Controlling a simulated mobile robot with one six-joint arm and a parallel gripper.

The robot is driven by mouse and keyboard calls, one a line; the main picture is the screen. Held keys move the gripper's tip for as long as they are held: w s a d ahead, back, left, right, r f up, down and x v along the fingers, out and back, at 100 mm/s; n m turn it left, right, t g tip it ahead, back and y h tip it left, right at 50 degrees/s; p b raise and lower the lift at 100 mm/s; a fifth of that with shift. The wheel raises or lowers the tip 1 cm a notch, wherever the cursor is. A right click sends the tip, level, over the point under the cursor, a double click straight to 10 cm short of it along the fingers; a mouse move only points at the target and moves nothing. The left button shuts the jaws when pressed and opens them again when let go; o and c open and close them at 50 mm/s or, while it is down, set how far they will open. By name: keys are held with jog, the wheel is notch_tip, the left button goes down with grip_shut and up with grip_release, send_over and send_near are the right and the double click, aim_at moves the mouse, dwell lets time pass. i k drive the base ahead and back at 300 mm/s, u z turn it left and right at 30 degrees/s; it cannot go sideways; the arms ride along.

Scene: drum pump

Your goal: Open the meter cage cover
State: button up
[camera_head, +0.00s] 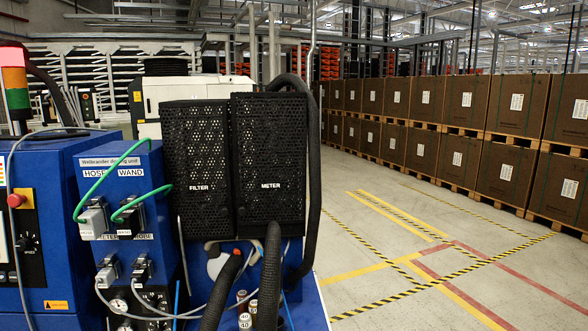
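The meter cage cover (270,205) is a black perforated box front with the white word METER on it. It stands upright at the middle of the head view and looks shut. A similar black perforated cover marked FILTER (196,208) stands directly to its left. A thick black corrugated hose arches over the meter cover's top and runs down its right side. Another black hose comes down from under it. No handle or latch on the meter cover can be made out. My gripper does not show in this view.
A blue dosing unit (150,175) with green cables, connectors and gauges stands left of the cages. A stack light (14,85) and a red button (16,200) are at far left. Cartons (465,105) line the right. The marked floor (400,235) is clear.

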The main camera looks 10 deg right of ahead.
aim_at(270, 129)
jog(key=z, duration=0.05)
jog(key=k, duration=0.35)
jog(key=u, duration=0.35)
jog(key=i, duration=0.85)
jog(key=u, duration=1)
